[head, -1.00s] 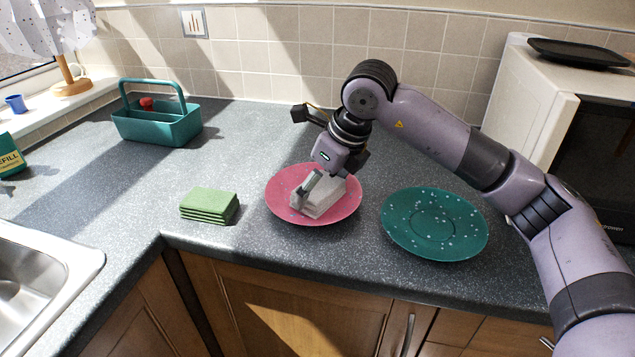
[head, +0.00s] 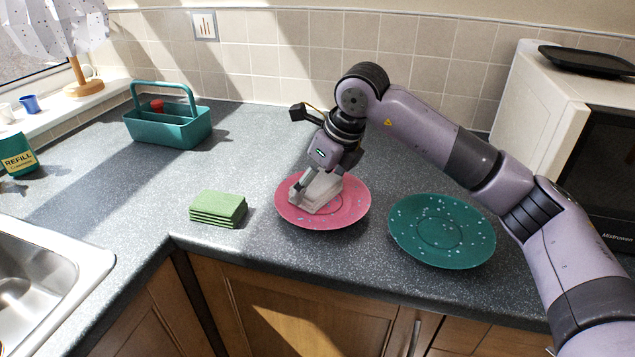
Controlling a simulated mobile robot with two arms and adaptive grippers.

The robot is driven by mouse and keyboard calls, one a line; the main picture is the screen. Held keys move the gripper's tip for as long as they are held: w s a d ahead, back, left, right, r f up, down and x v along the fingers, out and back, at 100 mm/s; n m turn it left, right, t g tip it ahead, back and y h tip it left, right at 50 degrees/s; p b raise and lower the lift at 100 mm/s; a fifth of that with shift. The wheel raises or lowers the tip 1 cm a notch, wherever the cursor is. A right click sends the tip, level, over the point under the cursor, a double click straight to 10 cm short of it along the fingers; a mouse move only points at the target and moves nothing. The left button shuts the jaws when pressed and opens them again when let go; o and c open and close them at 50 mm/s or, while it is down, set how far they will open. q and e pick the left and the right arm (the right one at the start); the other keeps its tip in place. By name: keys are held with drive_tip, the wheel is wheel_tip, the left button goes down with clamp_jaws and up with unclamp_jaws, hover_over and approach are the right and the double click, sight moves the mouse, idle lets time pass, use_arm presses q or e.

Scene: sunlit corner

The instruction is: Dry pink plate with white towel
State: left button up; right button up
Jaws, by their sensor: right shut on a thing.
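The pink plate (head: 345,211) lies on the grey counter, left of a teal plate. A few pale drops show on its rim. The folded white towel (head: 319,192) rests on the left and middle part of the pink plate. My right gripper (head: 313,190) reaches down over the plate and is shut on the towel, pressing it at the plate's surface. The towel hides part of the plate's centre. My left gripper is not in view.
The teal plate (head: 440,232), covered in drops, lies close on the right. A folded green cloth stack (head: 217,208) lies left. A teal caddy (head: 168,127) stands at the back left. The sink (head: 45,262) is front left, a microwave (head: 560,120) right.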

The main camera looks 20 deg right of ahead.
sight(317, 182)
wheel_tip(317, 182, up, 5)
drive_tip(key=p, duration=0.3)
drive_tip(key=shift+r+p, duration=0.35)
drive_tip(key=shift+r, duration=0.15)
drive_tip(key=shift+r, duration=0.1)
drive_tip(key=shift+r+p, duration=1.05)
drive_tip(key=shift+r, duration=0.4)
drive_tip(key=shift+a, duration=0.1)
